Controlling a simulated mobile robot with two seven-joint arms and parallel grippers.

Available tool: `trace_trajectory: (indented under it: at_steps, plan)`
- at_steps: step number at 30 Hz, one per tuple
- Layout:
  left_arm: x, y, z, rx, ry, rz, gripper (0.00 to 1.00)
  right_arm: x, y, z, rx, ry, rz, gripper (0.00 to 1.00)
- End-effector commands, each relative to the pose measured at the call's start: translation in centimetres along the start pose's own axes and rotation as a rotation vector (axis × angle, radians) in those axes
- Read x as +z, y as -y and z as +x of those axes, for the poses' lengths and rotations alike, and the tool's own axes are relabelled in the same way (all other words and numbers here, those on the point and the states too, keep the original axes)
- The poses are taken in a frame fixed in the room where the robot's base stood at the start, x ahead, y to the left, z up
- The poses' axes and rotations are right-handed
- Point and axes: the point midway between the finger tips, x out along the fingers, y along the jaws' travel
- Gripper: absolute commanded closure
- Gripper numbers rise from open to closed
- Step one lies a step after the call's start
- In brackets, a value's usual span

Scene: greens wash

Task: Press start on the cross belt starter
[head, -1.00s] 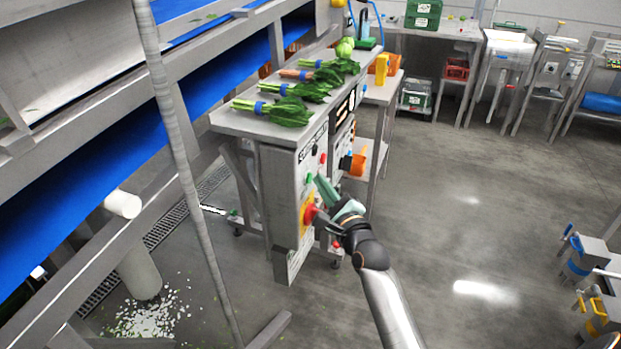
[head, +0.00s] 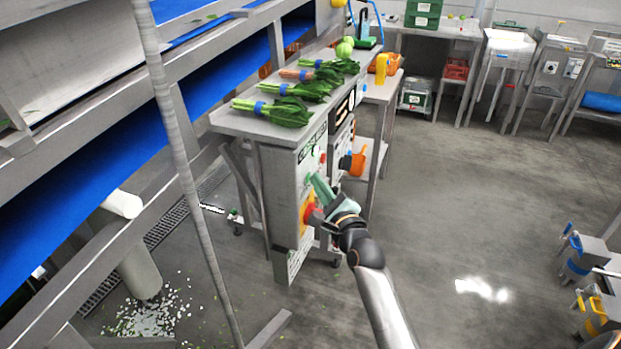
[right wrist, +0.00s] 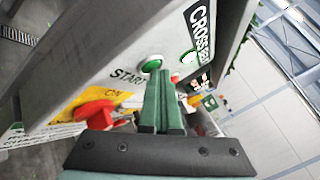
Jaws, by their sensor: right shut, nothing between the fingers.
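The cross belt starter (head: 283,200) is a grey box on the front end of the bench, and its CROSS BELT label (right wrist: 198,30) shows in the right wrist view. The green START button (right wrist: 151,65) sits on the panel beside the word START. A red knob (right wrist: 95,110) on a yellow plate is near it, and the knob also shows in the head view (head: 312,214). My right gripper (head: 316,180) is shut and empty, its green fingertips (right wrist: 162,76) at the lower edge of the START button. I cannot tell whether they touch it. My left gripper is out of view.
Bunches of leafy greens (head: 285,110) lie on the bench top above the starter. A second control box with an orange container (head: 357,160) is just behind. A blue conveyor (head: 80,195) runs along the left. The floor (head: 470,220) to the right is open.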

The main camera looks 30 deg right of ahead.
Motion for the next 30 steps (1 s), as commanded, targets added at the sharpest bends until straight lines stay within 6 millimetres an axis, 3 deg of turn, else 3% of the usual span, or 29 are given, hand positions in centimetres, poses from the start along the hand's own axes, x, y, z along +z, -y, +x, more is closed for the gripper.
trace_trajectory:
  at_steps: [23, 30]
  plan:
    - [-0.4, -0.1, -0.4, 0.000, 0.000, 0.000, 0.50, -0.9, 0.9, -1.3, 0.000, 0.001, -0.001, 1.00]
    - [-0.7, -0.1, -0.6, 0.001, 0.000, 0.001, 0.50, -1.9, 2.0, -2.7, -0.001, -0.001, -0.002, 1.00]
